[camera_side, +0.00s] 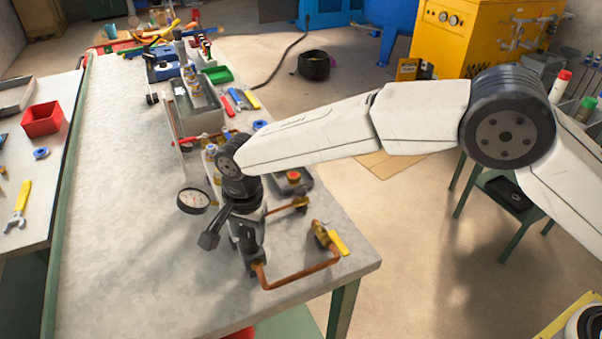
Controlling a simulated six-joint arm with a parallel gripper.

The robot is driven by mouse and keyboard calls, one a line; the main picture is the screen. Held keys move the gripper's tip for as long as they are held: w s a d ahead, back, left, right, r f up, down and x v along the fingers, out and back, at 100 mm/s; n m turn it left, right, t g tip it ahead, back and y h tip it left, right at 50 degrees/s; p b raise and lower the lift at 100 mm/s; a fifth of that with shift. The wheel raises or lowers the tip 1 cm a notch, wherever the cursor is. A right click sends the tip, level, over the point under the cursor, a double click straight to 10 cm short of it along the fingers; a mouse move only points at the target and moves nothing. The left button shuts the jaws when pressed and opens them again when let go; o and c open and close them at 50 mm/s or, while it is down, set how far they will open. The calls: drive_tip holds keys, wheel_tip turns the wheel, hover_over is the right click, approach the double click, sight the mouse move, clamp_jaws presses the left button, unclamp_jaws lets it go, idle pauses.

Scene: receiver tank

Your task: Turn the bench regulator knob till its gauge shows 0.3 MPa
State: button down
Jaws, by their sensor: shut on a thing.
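My gripper (246,232) points down over the bench regulator at the near end of the grey bench. Its jaws are shut on the regulator knob, which is mostly hidden by the jaws and my wrist. The round white-faced gauge (193,200) is just left of my gripper. Its needle and figures are too small to read. A copper pipe (302,278) bends from the foot of the regulator to a valve with a yellow handle (338,243) on the right.
Fittings, a green tray (217,75) and hand tools (238,99) crowd the bench's far right side. The bench's left part is clear. A side table with a red bin (42,119) stands left. A yellow cabinet (480,38) is at the back.

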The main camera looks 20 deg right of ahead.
sight(248, 230)
drive_tip(key=m, duration=0.6)
drive_tip(key=shift+w, duration=0.1)
drive_tip(key=m, duration=0.6)
idle(0.5)
drive_tip(key=shift+c, duration=0.5)
unclamp_jaws()
drive_tip(key=shift+r, duration=0.15)
drive_tip(key=shift+r, duration=3.8)
